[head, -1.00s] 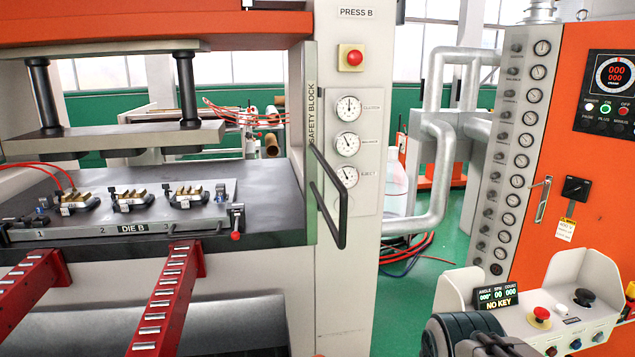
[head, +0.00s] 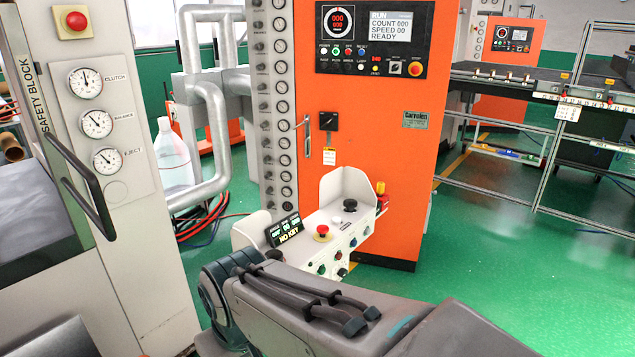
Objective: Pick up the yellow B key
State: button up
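I cannot make out the yellow B key for certain. A small yellow piece (head: 380,187) shows at the right end of the white control box, with red below it; it is too small to identify. The control box (head: 335,222) carries a red button, a black button and several small knobs. Its small display (head: 284,229) reads NO KEY. My arm crosses the bottom of the head view, in front of the box's lower left. My gripper is not in view.
An orange cabinet (head: 375,110) with a screen stands behind the box. The press column (head: 110,190) with gauges is at left. A dark bench (head: 520,83) holding small parts is at right, with metal rails before it. Green floor (head: 500,260) is clear at lower right.

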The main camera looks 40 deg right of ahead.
aim_at(380, 185)
jog(key=z, duration=2.2)
jog(key=k, duration=1.3)
jog(key=z, duration=0.7)
jog(key=i, duration=2.55)
jog(key=u, duration=0.4)
jog(key=i, duration=1.55)
jog(key=u, duration=1.55)
jog(key=i, duration=0.85)
jog(key=u, duration=0.9)
